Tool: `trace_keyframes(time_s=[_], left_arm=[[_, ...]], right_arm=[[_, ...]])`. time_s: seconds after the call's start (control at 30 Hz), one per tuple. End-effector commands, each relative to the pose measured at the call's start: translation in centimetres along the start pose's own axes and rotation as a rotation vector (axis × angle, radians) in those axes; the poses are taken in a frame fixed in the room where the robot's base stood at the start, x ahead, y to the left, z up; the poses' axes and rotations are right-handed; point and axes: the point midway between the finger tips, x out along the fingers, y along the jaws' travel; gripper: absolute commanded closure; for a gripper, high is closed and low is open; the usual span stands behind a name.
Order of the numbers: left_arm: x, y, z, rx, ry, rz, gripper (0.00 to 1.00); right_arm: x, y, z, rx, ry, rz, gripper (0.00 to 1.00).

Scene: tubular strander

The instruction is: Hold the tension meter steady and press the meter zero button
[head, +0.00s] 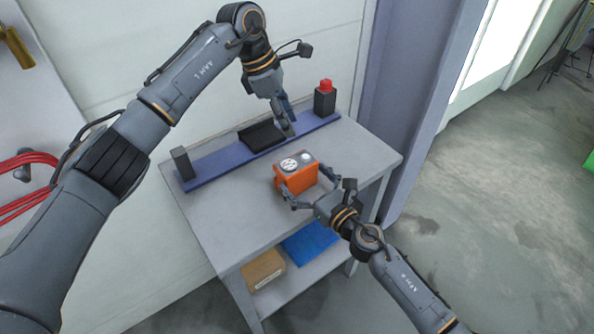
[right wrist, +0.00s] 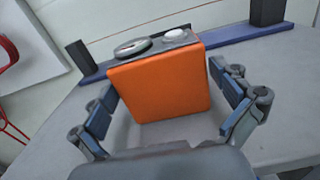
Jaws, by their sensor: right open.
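The tension meter is an orange box (head: 296,182) standing upright on the grey table. It also fills the middle of the right wrist view (right wrist: 160,85). Its grey top carries a round dial (right wrist: 133,47) and a smaller round white button (right wrist: 176,34). My right gripper (head: 286,194) is open, with one finger on each side of the box. In the right wrist view a gap shows between the box and the right finger; contact on the left is unclear. My left gripper (head: 288,128) points down behind the meter, over the blue rail, apart from the button. Its fingers overlap in view.
A blue rail (head: 215,163) runs along the table's back, with a black block (head: 181,163) at its left, a black cradle (head: 262,135) mid-way and a red-topped black post (head: 325,98) at its right. The grey table (head: 225,220) is clear left of the meter. A cardboard box (head: 263,270) sits below.

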Motion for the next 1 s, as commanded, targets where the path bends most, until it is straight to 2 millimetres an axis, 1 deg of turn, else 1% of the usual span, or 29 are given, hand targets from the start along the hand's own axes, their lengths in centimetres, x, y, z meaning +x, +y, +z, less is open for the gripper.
trace_keyframes(time_s=[0.03, 0.2, 0.33, 0.57, 0.6, 0.67, 0.7, 0.77, 0.8, 0.83, 0.87, 0.9, 0.97, 1.0], left_arm=[[0.0, 0.0, 0.0, 0.0, 0.0, 0.0, 0.62], [0.0, 0.0, 0.0, 0.0, 0.0, 0.0, 0.62], [0.0, 0.0, 0.0, 0.0, 0.0, 0.0, 0.62], [0.0, 0.0, 0.0, 0.0, 0.0, 0.0, 0.62], [0.0, 0.0, 0.0, 0.0, 0.0, 0.0, 0.62], [0.0, 0.0, 0.0, 0.0, 0.0, 0.0, 0.62], [0.0, 0.0, 0.0, 0.0, 0.0, 0.0, 0.62], [0.0, 0.0, 0.0, 0.0, 0.0, 0.0, 0.62], [0.0, 0.0, 0.0, 0.0, 0.0, 0.0, 0.62], [0.0, 0.0, 0.0, 0.0, 0.0, 0.0, 0.62], [0.0, 0.0, 0.0, 0.0, 0.0, 0.0, 0.64], [0.0, 0.0, 0.0, 0.0, 0.0, 0.0, 0.72], [0.0, 0.0, 0.0, 0.0, 0.0, 0.0, 0.85], [0.0, 0.0, 0.0, 0.0, 0.0, 0.0, 0.93]], right_arm=[[0.8, 0.0, 0.1, 0.001, -0.002, 0.0, 0.0], [2.4, 0.0, 0.1, 0.001, -0.001, -0.001, 0.0], [2.9, 0.0, 0.0, 0.001, 0.0, 0.0, 0.0], [2.9, 0.0, 0.0, 0.001, 0.0, 0.0, 0.0], [2.9, 0.0, 0.0, 0.001, 0.0, 0.0, 0.04], [2.9, 0.0, 0.0, 0.001, 0.0, 0.0, 0.16], [2.9, 0.0, 0.0, 0.001, 0.0, 0.0, 0.24], [2.9, 0.0, 0.0, 0.001, 0.0, 0.0, 0.37], [2.9, 0.0, 0.0, 0.001, 0.0, 0.0, 0.45], [2.9, 0.0, 0.0, 0.001, 0.0, 0.0, 0.51], [2.9, 0.0, 0.0, 0.001, 0.0, 0.0, 0.54], [2.9, 0.0, 0.0, 0.001, 0.0, 0.0, 0.55], [2.9, 0.0, 0.0, 0.001, 0.0, 0.0, 0.55], [2.9, 0.0, 0.0, 0.001, 0.0, 0.0, 0.55]])
